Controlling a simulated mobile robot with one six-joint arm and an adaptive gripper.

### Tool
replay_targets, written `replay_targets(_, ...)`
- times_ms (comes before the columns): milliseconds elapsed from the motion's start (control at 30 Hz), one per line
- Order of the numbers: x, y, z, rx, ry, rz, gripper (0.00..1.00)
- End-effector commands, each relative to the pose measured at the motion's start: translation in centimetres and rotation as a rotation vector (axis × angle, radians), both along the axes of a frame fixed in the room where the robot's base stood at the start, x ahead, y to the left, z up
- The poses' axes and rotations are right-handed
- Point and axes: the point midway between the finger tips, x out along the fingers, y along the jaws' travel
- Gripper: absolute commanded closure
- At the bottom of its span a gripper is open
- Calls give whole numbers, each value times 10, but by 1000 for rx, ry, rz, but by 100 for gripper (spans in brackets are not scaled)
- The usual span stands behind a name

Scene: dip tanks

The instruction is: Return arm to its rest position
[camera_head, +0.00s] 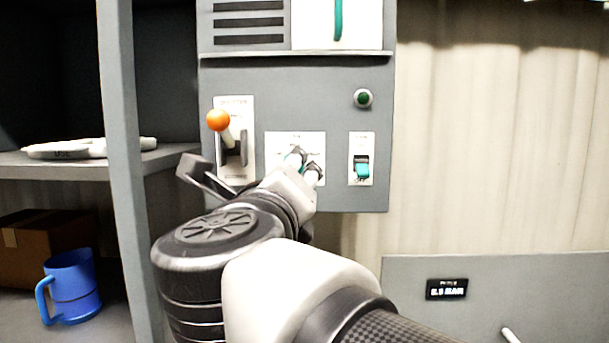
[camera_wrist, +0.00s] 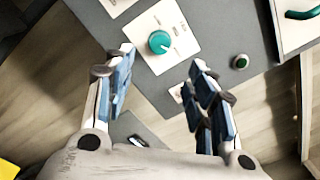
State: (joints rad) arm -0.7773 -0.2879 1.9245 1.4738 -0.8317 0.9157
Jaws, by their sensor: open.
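My gripper (camera_head: 304,167) is held out in front of the grey control panel (camera_head: 300,85), at the white dial plate (camera_head: 285,138). In the wrist view my gripper (camera_wrist: 162,78) is open, with its two blue-padded fingers apart and nothing between them. A teal round knob (camera_wrist: 159,42) on the white plate shows beyond and between the fingertips. I see no contact between the fingers and the knob. In the head view the knob is mostly hidden by my gripper.
Left of the dial is an orange-balled lever (camera_head: 218,121); right are a teal switch (camera_head: 362,170) and a green button (camera_head: 363,98). A grey shelf post (camera_head: 122,170) stands left, with a blue mug (camera_head: 72,287) and a cardboard box (camera_head: 40,245). A pressure display (camera_head: 446,289) is lower right.

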Motion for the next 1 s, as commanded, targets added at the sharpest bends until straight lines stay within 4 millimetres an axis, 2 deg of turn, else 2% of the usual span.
replay_targets(133, -7, 0, 0, -1, 1, 1, 49)
replay_targets(467, -7, -1, 0, -17, -5, 7, 49)
replay_targets(567, -6, -1, 2, -117, -35, 51, 49)
replay_targets(667, -7, 0, -1, -341, -81, 143, 49)
replay_targets(767, -16, 2, -28, -671, -103, 268, 49)
replay_targets(833, -27, 2, -62, -919, -87, 368, 49)
replay_targets(867, -33, -1, -80, -1024, -73, 411, 49)
replay_targets(1000, -69, -28, -176, -1462, 52, 634, 49)
